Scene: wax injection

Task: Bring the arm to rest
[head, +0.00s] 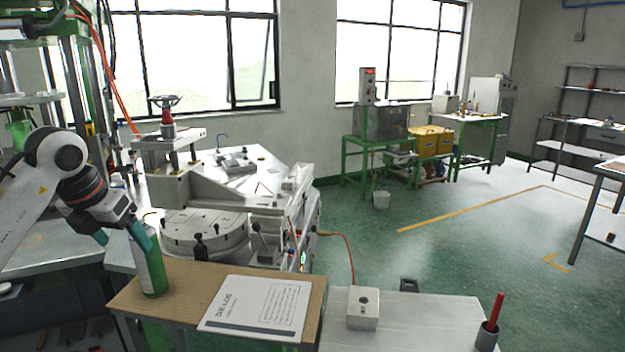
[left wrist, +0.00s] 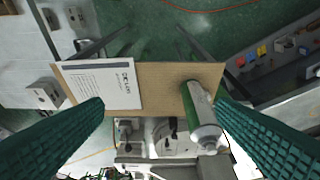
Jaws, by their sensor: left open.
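My left arm comes in from the left in the head view. Its gripper (head: 122,238) is open, with two teal fingers apart above the left end of the small wooden table. A green can with a pale end (head: 152,268) stands upright on that table, just below the gripper; one finger overlaps its top in the picture. In the left wrist view the open gripper (left wrist: 161,101) has nothing held between its fingers. The can (left wrist: 200,110) shows close to the right finger there; whether they touch I cannot tell. My right gripper is not in view.
The wooden table (head: 190,279) also carries a white printed sheet or booklet (head: 256,306). A round machine bed (head: 205,236) stands behind it. A pale box (head: 363,308) and a cup with a red stick (head: 490,328) sit on a lower-right surface. Green floor (head: 440,250) is open at right.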

